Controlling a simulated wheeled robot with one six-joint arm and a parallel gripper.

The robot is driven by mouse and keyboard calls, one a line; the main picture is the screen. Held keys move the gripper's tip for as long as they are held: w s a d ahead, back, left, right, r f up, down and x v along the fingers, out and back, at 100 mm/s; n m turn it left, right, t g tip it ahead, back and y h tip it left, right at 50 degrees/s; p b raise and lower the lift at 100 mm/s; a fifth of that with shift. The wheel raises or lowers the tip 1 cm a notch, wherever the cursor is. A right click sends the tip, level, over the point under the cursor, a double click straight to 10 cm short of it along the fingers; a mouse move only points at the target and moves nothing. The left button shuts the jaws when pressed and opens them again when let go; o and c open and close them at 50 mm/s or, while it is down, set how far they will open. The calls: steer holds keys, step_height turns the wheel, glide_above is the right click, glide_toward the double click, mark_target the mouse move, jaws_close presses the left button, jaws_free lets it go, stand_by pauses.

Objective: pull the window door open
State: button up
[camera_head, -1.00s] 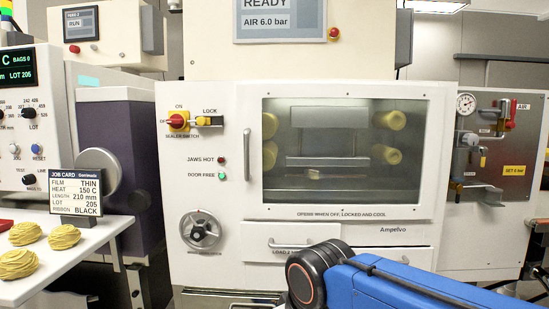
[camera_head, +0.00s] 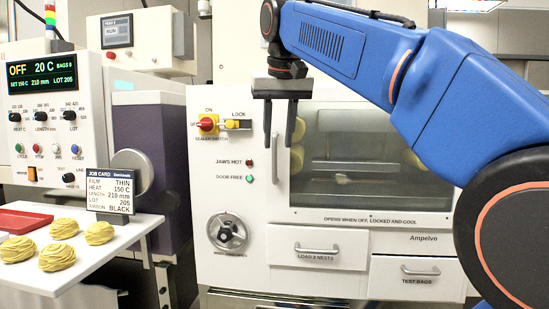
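The window door (camera_head: 350,217) is a white-framed clear pane on the front of the white machine, and it looks closed. Its vertical bar handle (camera_head: 275,163) is on the door's left side. My gripper (camera_head: 279,142) points down in front of the door's left part, with its two dark fingers spread and nothing seen between them. In the picture, the fingertips overlap the handle's upper end; I cannot tell how far in front of it they are. My blue arm hides the door's upper right. Yellow rollers (camera_head: 297,158) show dimly behind the pane.
The red and yellow sealer switch (camera_head: 207,124) and the yellow lock (camera_head: 236,124) are left of the door. A green lamp (camera_head: 249,179) reads DOOR FREE. Drawers (camera_head: 317,258) lie below. A white shelf (camera_head: 110,245) with noodle nests juts out at left, beside a job card (camera_head: 112,190).

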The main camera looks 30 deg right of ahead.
steer(key=m, duration=0.1)
glide_toward(275, 150)
steer(key=x, duration=1.2)
stand_by(0.4)
jaws_close()
